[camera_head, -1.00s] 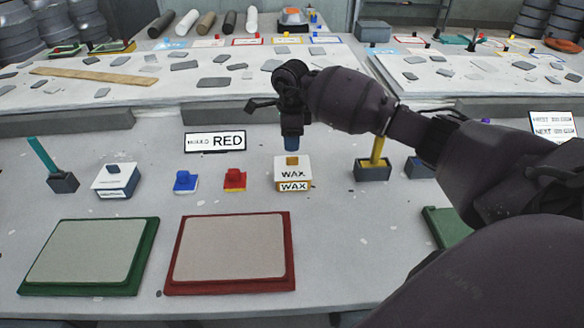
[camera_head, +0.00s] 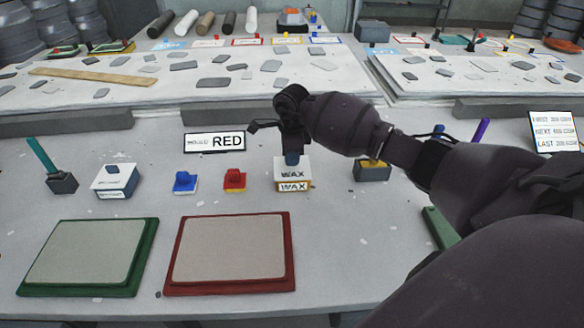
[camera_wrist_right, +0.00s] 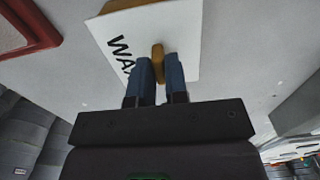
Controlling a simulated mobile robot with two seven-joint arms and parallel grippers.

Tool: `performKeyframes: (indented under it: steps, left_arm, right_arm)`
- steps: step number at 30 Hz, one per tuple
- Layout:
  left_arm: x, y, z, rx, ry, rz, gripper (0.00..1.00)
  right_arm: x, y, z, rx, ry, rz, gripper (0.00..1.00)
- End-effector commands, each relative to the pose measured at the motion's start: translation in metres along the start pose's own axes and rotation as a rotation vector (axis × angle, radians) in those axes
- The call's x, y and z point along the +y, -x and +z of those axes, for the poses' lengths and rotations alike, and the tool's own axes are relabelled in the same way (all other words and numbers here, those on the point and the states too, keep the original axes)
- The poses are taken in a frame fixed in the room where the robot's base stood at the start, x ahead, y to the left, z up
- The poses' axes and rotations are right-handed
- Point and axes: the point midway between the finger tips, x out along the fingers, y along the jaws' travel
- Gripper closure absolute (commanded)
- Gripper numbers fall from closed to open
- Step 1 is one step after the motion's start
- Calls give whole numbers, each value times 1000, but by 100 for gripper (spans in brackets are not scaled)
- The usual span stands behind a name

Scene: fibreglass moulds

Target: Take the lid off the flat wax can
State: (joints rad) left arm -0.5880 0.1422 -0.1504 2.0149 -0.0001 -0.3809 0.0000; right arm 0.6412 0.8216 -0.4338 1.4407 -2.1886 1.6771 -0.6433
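My right gripper (camera_head: 291,159) points down at the lid from above. In the right wrist view, the blue fingers of my right gripper (camera_wrist_right: 158,62) stand apart, one on each side of the ochre knob (camera_wrist_right: 157,51). Whether they touch the knob is hard to see. In the head view the fingers hide the knob. My left gripper is not in view.
Red (camera_head: 234,178) and blue (camera_head: 185,180) knobbed blocks and a white box (camera_head: 115,178) stand left of the can. A red-framed mould (camera_head: 284,285) and a green-framed mould (camera_head: 75,290) lie in front. A dark holder (camera_head: 373,172) stands right of the can.

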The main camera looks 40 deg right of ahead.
Motion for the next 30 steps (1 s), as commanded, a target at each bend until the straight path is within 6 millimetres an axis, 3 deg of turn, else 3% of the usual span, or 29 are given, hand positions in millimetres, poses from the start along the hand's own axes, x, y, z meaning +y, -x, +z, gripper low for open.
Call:
performKeyframes:
  steps: [3,11,16,23,30]
  left_arm:
    - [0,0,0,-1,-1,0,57]
    - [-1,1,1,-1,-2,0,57]
    - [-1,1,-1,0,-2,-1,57]
    - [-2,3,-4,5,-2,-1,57]
    - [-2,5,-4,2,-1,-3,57]
  right_arm:
    - [0,0,0,0,0,0,100]
    - [0,1,0,0,0,-1,100]
    - [-1,11,0,-1,0,-3,100]
    - [-2,57,0,-1,1,-8,100]
    - [-1,120,0,-2,1,-7,100]
